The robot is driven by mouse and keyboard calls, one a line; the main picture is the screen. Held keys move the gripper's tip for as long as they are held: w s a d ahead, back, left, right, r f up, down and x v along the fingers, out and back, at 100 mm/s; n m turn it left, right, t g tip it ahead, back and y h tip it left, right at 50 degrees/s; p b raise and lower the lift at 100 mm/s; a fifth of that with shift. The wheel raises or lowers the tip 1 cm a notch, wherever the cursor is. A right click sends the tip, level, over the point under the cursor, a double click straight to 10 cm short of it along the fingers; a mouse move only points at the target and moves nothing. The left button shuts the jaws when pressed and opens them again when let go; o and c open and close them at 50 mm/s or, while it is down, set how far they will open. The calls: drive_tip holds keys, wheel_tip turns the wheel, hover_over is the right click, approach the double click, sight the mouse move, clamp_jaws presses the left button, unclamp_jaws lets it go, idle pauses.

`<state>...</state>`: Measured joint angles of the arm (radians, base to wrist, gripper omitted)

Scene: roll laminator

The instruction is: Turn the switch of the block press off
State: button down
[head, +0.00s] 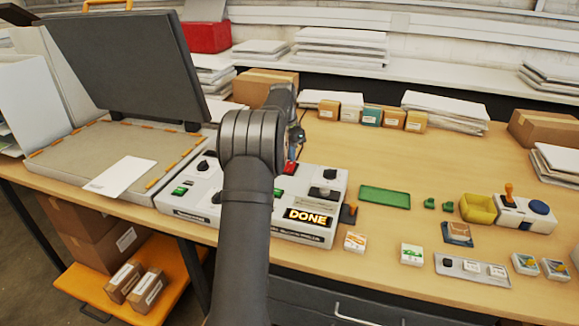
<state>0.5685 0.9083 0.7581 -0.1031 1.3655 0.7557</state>
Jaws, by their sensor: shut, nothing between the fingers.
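A white control console (325,212) stands at the middle of the bench, with a lit display (309,217) reading DONE. It carries a black knob (203,166) and a green rocker (180,191) at its left, and a dark control (323,192) at its right. A red part (290,168) shows beside my arm. I cannot tell which of these is the block press switch. My gripper (299,136) is above the console's back edge, mostly hidden behind my arm; it is shut and empty. My arm also covers the console's middle.
A large press with a raised dark lid (125,68) stands at the left, a white sheet (120,176) on its bed. Right lie a green tray (385,197), a yellow bin (478,208), a white device with a blue button (540,208), and small boxes.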

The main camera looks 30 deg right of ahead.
sight(291, 163)
drive_tip(key=shift+f, duration=0.65)
drive_tip(key=shift+r, duration=3.55)
drive_tip(key=shift+f, duration=0.1)
wheel_tip(291, 163, down, 7)
drive_tip(key=shift+r, duration=0.1)
